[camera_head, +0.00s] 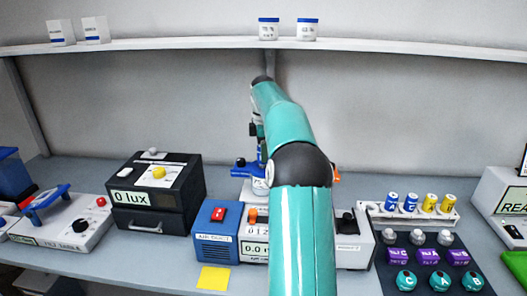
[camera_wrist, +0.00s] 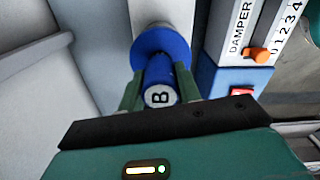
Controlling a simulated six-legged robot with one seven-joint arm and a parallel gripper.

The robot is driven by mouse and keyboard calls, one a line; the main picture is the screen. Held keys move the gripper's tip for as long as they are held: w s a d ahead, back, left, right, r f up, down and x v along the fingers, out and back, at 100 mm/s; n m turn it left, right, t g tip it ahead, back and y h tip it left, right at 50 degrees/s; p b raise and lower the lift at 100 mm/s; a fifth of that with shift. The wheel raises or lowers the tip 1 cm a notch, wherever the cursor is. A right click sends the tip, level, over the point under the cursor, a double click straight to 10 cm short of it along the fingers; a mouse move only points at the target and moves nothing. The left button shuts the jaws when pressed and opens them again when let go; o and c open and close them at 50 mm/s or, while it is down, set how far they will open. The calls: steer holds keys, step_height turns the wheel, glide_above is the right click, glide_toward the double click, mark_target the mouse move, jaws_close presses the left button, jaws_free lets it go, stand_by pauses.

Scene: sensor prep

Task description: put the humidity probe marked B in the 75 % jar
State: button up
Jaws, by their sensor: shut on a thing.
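My gripper (camera_wrist: 159,85) is shut on a blue cylinder marked B (camera_wrist: 161,94) in the wrist view. The black B on its pale round end faces the wrist camera, and a green finger stands at each side. A wider blue ring (camera_wrist: 147,45) and a pale grey part (camera_wrist: 163,12) lie beyond it. I cannot tell whether the ring belongs to the cylinder or to something behind it.
The blue air duct box (camera_head: 213,240) and its damper panel (camera_wrist: 238,35) stand close by. A black lux box (camera_head: 156,190) is left. A rack of blue and yellow cylinders (camera_head: 456,214) is right. White containers with blue bands (camera_head: 307,30) stand on the shelf (camera_head: 180,46).

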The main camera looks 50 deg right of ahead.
steer(key=shift+f, duration=0.75)
stand_by(1.0)
steer(key=o, duration=1.3)
steer(key=shift+o, duration=0.2)
steer(key=shift+r, duration=4)
steer(key=shift+a, duration=0.1)
